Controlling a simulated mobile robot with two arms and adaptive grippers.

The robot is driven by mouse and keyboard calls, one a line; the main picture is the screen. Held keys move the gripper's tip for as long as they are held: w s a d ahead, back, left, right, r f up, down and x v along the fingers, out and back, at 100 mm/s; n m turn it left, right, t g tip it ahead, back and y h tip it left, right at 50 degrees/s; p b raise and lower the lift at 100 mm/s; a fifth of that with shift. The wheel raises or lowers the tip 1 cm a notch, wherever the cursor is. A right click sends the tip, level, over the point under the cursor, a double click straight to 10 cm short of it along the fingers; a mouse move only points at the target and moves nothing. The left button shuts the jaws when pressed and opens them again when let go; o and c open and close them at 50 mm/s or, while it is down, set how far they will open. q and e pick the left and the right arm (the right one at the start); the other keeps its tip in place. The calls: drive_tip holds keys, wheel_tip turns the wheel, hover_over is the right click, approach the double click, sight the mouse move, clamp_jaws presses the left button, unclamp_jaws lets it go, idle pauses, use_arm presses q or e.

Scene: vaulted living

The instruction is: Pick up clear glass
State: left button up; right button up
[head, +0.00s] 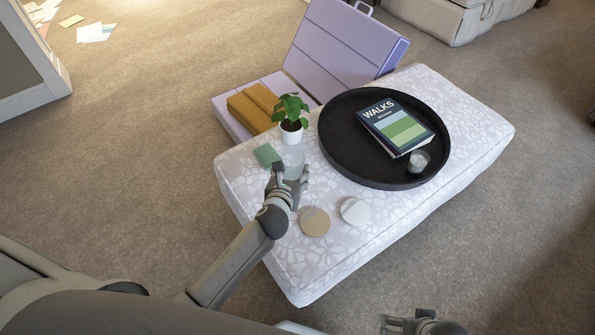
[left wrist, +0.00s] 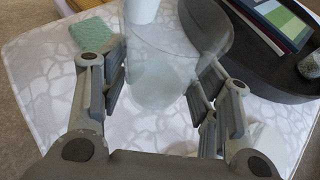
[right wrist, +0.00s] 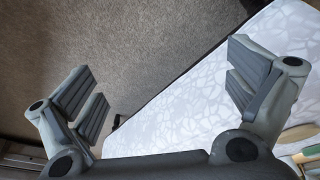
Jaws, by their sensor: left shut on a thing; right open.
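The clear glass (head: 292,160) is upright over the patterned ottoman (head: 380,222), just in front of the potted plant. My left gripper (head: 288,178) is shut on the clear glass. In the left wrist view the glass (left wrist: 160,78) is between the two fingers of my left gripper (left wrist: 160,85). I cannot tell whether its base touches the ottoman. My right gripper (right wrist: 165,95) is open and empty beside the ottoman's edge. It shows partly at the bottom of the head view (head: 410,322).
A black round tray (head: 340,140) holds a book (head: 400,130) and a small jar (head: 418,161). The potted plant (head: 291,132), a green sponge-like block (head: 266,155) and two round coasters (head: 315,222) (head: 354,211) are close to my left gripper. A purple folding case (head: 340,45) stands behind.

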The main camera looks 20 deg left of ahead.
use_arm(q)
drive_tip(key=s+a+r+p, duration=0.4)
drive_tip(key=s+a+r, duration=0.2)
drive_tip(key=s, duration=0.3)
drive_tip(key=shift+a+r, duration=0.25)
drive_tip(key=shift+r, duration=0.15)
use_arm(e)
drive_tip(key=s+f, duration=0.2)
drive_tip(key=f, duration=0.5)
drive_tip(key=s+f+g, duration=0.1)
drive_tip(key=s+f, duration=0.2)
drive_tip(key=f, duration=0.3)
drive_tip(key=shift+s+d+f, duration=0.3)
drive_tip(key=shift+s+f, duration=0.05)
drive_tip(key=shift+d, duration=0.1)
